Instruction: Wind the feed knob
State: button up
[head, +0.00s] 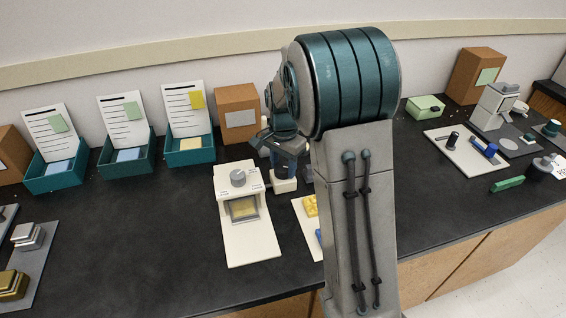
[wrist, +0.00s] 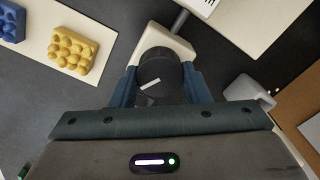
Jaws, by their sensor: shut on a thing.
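The feed knob (wrist: 160,70) is a dark round knob with a white line on its top, seen in the wrist view. It sits on a small cream block (wrist: 178,42), which also shows in the head view (head: 284,186). A grey rod (wrist: 180,21) runs from the block toward a cream machine (wrist: 258,20). In the head view, this machine (head: 229,182) has a grey dial on top and a window with a yellow piece behind it. My gripper (wrist: 162,84) is shut on the knob, with one blue finger on each side. In the head view my arm partly hides the knob.
A pale board with a yellow studded block (wrist: 73,50) and a blue studded block (wrist: 12,22) lies beside the cream block. A cardboard box (head: 238,112) stands behind. Teal trays (head: 190,155) with cards line the back left.

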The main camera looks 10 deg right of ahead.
aim_at(283, 166)
jog(key=shift+m, duration=0.4)
jog(key=o, duration=1)
jog(key=shift+c, duration=0.2)
jog(key=shift+r, duration=0.1)
notch_tip(283, 166, up, 14)
jog(key=p, duration=0.1)
